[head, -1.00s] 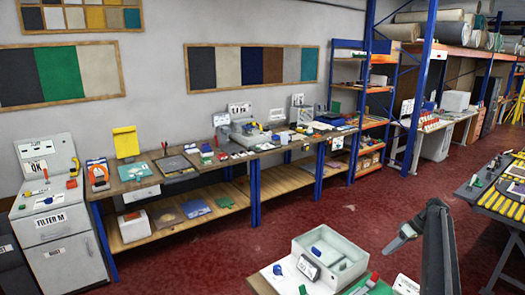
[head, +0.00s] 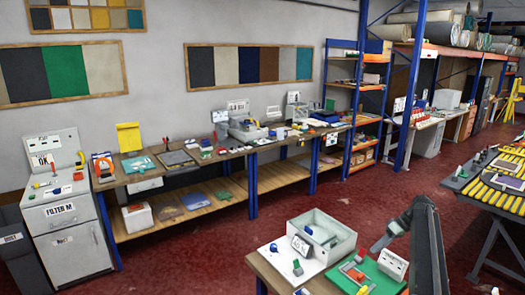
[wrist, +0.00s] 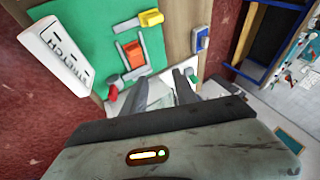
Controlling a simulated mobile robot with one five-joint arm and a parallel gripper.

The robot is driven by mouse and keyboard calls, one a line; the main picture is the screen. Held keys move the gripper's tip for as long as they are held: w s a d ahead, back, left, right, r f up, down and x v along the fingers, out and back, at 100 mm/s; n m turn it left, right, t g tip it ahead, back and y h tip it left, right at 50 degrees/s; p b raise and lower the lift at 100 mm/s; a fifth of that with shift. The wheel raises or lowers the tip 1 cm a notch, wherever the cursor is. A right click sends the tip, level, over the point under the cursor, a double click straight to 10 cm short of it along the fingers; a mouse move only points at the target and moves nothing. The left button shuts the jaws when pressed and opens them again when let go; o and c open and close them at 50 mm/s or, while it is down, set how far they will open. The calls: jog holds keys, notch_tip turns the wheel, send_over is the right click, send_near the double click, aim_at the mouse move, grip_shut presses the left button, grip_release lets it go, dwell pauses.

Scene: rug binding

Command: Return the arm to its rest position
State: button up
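My arm (head: 428,245) rises at the lower right of the head view, its end bent over to the left. My gripper (head: 379,245) points down and left above the right part of the small near table (head: 262,268). In the wrist view my gripper's two fingers (wrist: 163,90) stand apart, with nothing seen held between them. A pale surface shows behind them, and the green mat (wrist: 88,45) lies beyond them.
On the near table are a grey-white open bin (head: 335,238), a white labelled block (head: 393,264) and several small coloured pieces. A long workbench (head: 230,152) runs along the wall. A dark table with yellow strips (head: 490,190) stands at right. Red floor (head: 210,245) lies between.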

jog(key=s+a+f+n+g+b, duration=0.1)
jog(key=a+f+b, duration=0.1)
jog(key=a, duration=0.6)
jog(key=s+a+f+n+b, duration=0.1)
jog(key=a+f, duration=0.1)
jog(key=a, duration=0.5)
jog(key=s+a+f+g+h+b, duration=0.1)
jog(key=s+a+f+h+b, duration=0.3)
jog(key=s+a, duration=0.85)
jog(key=s+a+f+m+b, duration=0.2)
jog(key=s+a+f, duration=0.2)
jog(key=s+a, duration=0.25)
jog(key=s+d+m+t+h, duration=0.1)
jog(key=s+d+m+h, duration=0.1)
jog(key=s+d+m, duration=0.2)
jog(key=s+m, duration=0.2)
jog(key=shift+s+f+m+h, duration=0.3)
jog(key=shift+s+h, duration=0.1)
